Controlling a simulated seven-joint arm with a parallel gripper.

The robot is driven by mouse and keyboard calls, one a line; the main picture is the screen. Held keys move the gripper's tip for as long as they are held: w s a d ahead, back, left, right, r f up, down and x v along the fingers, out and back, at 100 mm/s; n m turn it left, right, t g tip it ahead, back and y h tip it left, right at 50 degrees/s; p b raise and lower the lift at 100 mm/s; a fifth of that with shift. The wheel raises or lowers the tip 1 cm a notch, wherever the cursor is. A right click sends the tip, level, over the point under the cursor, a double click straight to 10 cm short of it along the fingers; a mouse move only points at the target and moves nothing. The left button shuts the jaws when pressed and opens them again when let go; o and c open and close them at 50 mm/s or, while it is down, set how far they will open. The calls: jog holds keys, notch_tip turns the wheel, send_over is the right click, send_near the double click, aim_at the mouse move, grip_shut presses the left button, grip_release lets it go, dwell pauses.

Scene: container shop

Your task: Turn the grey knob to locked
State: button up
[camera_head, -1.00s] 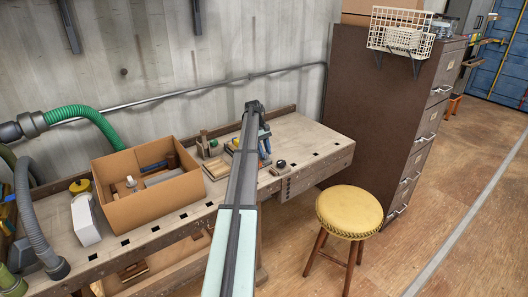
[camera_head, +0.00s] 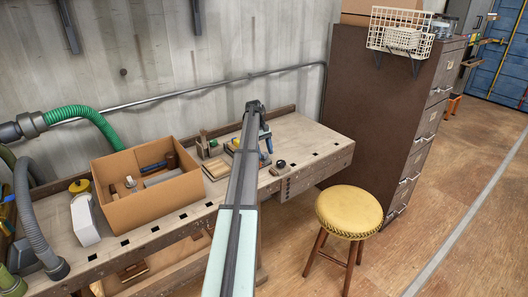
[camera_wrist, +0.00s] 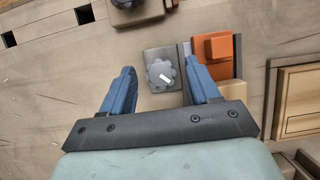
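The grey knob (camera_wrist: 161,74) is scalloped, with a white mark on its top that slants a little off sideways. It sits on a grey square plate (camera_wrist: 153,56) on the bench. In the wrist view my gripper (camera_wrist: 160,64) is open, its blue fingers on either side of the knob. A clear gap shows between the left finger and the knob; the right finger is nearer to it. In the head view my gripper (camera_head: 265,146) is over the back of the bench, and I cannot make out the grey knob there. No locked label can be read.
An orange block (camera_wrist: 216,50) stands just right of the right finger, with a wooden box (camera_wrist: 300,90) farther right. Another dark knob on a block (camera_wrist: 138,12) is at the top. A cardboard box (camera_head: 155,207) stands left on the workbench (camera_head: 330,152).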

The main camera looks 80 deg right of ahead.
jog(key=shift+r, duration=0.1)
jog(key=v, duration=1.1)
jog(key=shift+d+r, duration=0.15)
jog(key=shift+r, duration=0.15)
jog(key=shift+w, duration=0.1)
